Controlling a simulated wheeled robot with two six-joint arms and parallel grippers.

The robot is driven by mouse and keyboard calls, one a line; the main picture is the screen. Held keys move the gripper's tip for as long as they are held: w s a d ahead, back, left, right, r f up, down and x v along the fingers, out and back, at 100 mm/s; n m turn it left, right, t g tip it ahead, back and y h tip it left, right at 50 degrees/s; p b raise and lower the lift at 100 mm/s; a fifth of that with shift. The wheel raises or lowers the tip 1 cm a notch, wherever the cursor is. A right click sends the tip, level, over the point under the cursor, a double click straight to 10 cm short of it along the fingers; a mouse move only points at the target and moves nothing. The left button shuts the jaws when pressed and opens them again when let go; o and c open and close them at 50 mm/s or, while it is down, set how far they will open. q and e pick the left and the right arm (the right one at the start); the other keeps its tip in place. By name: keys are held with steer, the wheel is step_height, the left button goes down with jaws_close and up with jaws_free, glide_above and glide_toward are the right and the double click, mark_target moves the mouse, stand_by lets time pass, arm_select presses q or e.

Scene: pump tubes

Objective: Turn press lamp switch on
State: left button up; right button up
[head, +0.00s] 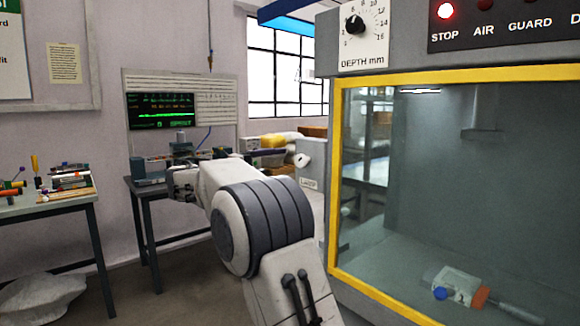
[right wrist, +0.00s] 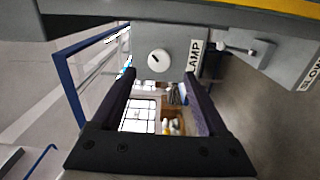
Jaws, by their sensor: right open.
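The lamp switch is a round white knob (right wrist: 158,62) with a short dark mark, on a grey box (right wrist: 178,48) labelled LAMP in the right wrist view. In the head view the same knob (head: 302,160) shows small, just right of my right arm, above the LAMP label. My right gripper (right wrist: 160,76) is open and empty. The knob appears just beyond and between its fingertips; I cannot tell the exact gap. In the head view the right gripper (head: 182,183) is left of the box and partly hidden by its own arm. My left gripper is not in view.
A yellow-framed press window (head: 336,190) stands close on the right, with a DEPTH dial (head: 355,25) and a lit red STOP lamp (head: 445,10) above. A grey lever switch (right wrist: 245,47) sits beside the LAMP box. Benches with a green-trace screen (head: 160,111) stand behind.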

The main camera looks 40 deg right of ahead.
steer(key=shift+s+a, duration=0.2)
steer(key=shift+a, duration=1.9)
steer(key=s+a+f+n+t+y, duration=0.1)
steer(key=s+a+f+n+y, duration=0.3)
steer(key=a+f, duration=0.45)
steer(key=s+a+f+n+t+y, duration=0.1)
steer(key=s+a+f+n+y, duration=0.1)
steer(key=s+a+f+y, duration=0.55)
steer(key=s+a+f+g+y, duration=0.1)
steer(key=s+a+f+y, duration=0.2)
steer(key=s+a+f, duration=0.35)
steer(key=s+a+f+g+y, duration=0.15)
steer(key=s+a+f, duration=0.25)
steer(key=s, duration=0.6)
steer(key=s+a+f+g+y, duration=0.1)
steer(key=s+a+f+y, duration=0.2)
steer(key=s+a+f, duration=0.35)
step_height(320, 180, up, 17)
steer(key=d+p, duration=0.1)
steer(key=p, duration=1.4)
steer(key=shift+s+d, duration=0.15)
steer(key=shift+d, duration=0.2)
